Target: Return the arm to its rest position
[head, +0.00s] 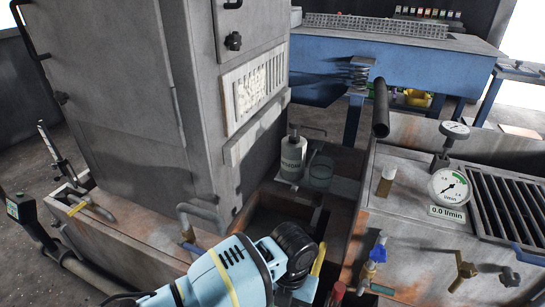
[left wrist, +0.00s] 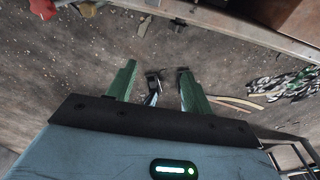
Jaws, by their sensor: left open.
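My left gripper (left wrist: 157,70) shows in the left wrist view. Its two green fingers are apart, with nothing held between them. Beyond the fingertips is a grey, littered floor (left wrist: 80,70). A light blue and black part of my arm (head: 230,275) shows at the bottom middle of the head view, but no gripper fingers can be made out there. My right gripper is in neither view.
A tall grey cabinet (head: 130,100) stands close on the left. A rusty panel with a round gauge (head: 450,187), valves and a black pipe (head: 381,108) is at right. A blue machine (head: 420,65) stands behind.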

